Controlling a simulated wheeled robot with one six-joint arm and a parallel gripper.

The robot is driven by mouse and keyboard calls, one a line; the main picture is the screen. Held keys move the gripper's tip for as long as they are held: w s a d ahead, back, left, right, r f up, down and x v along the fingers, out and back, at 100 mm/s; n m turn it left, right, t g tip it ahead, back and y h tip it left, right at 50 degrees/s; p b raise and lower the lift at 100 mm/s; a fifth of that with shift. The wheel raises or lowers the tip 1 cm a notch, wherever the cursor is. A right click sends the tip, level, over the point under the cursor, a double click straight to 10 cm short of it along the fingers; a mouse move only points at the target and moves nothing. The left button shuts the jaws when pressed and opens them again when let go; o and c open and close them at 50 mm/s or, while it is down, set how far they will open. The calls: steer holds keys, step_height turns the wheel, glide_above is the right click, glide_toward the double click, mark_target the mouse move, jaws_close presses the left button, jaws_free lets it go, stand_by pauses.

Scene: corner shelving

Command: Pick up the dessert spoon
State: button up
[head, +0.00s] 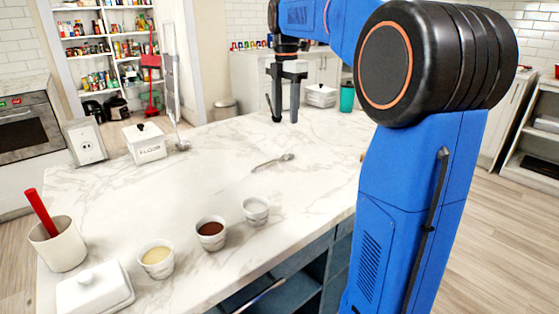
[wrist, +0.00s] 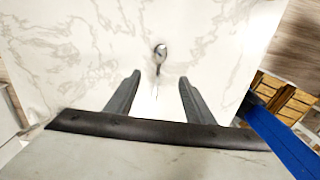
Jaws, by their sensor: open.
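A metal dessert spoon (head: 272,162) lies flat on the white marble counter (head: 210,180), near its middle. In the wrist view the spoon (wrist: 160,54) lies beyond my fingertips, centred between them, with its bowl away from me and its handle pointing back between the fingers. My gripper (head: 284,118) hangs over the far side of the counter in the head view, fingers pointing down, above and apart from the spoon. In the wrist view my gripper (wrist: 159,78) has its two dark fingers wide apart, with nothing held.
Small bowls stand at the near edge: a white one (head: 256,210), a dark-red-filled one (head: 211,232) and a yellow-filled one (head: 157,259). A flour box (head: 145,143), butter dish (head: 95,288), red-handled crock (head: 57,243) and teal cup (head: 347,97) stand around. The counter around the spoon is clear.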

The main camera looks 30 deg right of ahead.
mark_target(285, 157)
step_height(285, 157, down, 14)
steer(key=shift+r, duration=0.25)
stand_by(0.4)
steer(key=shift+w, duration=0.1)
steer(key=c, duration=1.2)
steer(key=shift+r, duration=0.1)
step_height(285, 157, up, 10)
steer(key=shift+d, duration=0.15)
